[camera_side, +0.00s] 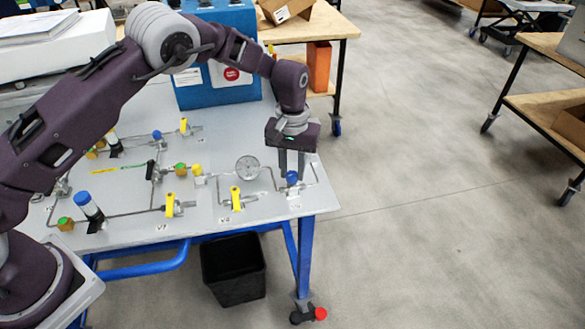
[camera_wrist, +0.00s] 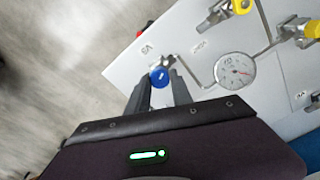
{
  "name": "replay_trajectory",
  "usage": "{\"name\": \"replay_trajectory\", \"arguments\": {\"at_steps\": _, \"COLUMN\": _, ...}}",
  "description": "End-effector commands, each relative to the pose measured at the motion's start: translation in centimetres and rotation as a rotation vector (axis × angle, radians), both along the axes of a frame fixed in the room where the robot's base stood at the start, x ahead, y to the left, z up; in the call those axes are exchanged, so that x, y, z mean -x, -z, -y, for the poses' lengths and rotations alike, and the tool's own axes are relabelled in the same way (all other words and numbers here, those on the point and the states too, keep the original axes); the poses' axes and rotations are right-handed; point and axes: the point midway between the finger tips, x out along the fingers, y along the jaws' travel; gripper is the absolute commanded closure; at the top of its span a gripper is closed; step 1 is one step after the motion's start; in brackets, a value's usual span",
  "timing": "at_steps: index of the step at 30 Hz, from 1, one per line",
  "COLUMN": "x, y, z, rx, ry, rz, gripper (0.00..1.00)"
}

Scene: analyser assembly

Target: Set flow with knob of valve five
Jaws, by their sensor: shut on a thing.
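The blue knob (camera_side: 292,178) of valve five sits near the right end of the bench, on the thin metal piping. In the wrist view the blue knob (camera_wrist: 159,77) shows beside the V5 label (camera_wrist: 147,49). My gripper (camera_side: 292,170) points down over it from above. In the wrist view my gripper (camera_wrist: 160,82) has one finger on each side of the knob and is shut on it. The fingers partly cover the valve body in the side view.
A round dial gauge (camera_side: 247,167) stands on the piping just left of the knob. Yellow-handled valves (camera_side: 236,198) stand further left. A blue box (camera_side: 215,60) is at the back of the bench. The bench's right edge is close to the knob.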

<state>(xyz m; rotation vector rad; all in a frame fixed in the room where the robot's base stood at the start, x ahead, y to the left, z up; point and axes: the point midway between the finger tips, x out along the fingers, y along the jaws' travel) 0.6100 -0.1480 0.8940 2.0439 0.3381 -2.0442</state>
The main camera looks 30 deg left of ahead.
Motion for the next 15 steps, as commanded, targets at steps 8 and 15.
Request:
{"name": "replay_trajectory", "arguments": {"at_steps": 8, "x": -0.03, "y": -0.07, "z": 0.01, "rx": 0.001, "ry": 0.001, "rz": 0.001, "gripper": 0.51}}
{"name": "replay_trajectory", "arguments": {"at_steps": 15, "x": -0.05, "y": -0.60, "z": 0.03, "rx": 0.000, "ry": 0.001, "rz": 0.002, "gripper": 0.51}}
